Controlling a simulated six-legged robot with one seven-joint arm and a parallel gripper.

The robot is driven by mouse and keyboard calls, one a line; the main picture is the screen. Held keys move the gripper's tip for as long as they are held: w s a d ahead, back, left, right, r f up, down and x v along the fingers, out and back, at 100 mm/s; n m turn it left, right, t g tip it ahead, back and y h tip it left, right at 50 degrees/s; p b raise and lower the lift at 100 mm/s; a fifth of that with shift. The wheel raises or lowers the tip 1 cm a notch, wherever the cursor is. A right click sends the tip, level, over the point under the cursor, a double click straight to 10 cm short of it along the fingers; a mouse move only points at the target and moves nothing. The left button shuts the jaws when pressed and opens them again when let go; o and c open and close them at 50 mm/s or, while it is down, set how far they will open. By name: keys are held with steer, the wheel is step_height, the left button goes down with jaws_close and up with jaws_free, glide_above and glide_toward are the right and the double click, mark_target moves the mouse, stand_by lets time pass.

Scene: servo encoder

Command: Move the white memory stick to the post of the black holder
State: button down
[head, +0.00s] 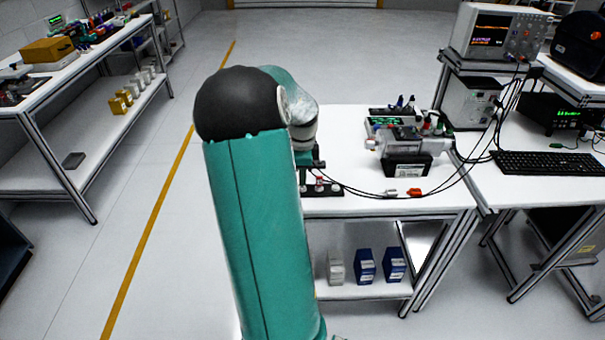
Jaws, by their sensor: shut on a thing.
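My gripper (314,166) shows only in part, just past the end of my teal and black arm. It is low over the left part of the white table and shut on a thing. A small pale bit under its jaws is probably the white memory stick (303,176), mostly hidden by my arm and too small to make out clearly. The black holder (330,189) lies on the table right below my gripper, with small red and white parts on it. My arm hides its left side. I cannot tell which post the stick is over or whether they touch.
Black cables run right from the holder past a grey plug (390,192) and an orange plug (415,192). A grey machine (408,143) on a black base stands behind them. The white table (350,125) has bare room at its back left. A keyboard (545,163) lies on the right bench.

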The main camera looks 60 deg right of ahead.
steer(key=shift+f, duration=0.4)
stand_by(0.4)
steer(key=c, duration=1.3)
jaws_free()
step_height(320, 180, up, 14)
steer(key=shift+f, duration=0.1)
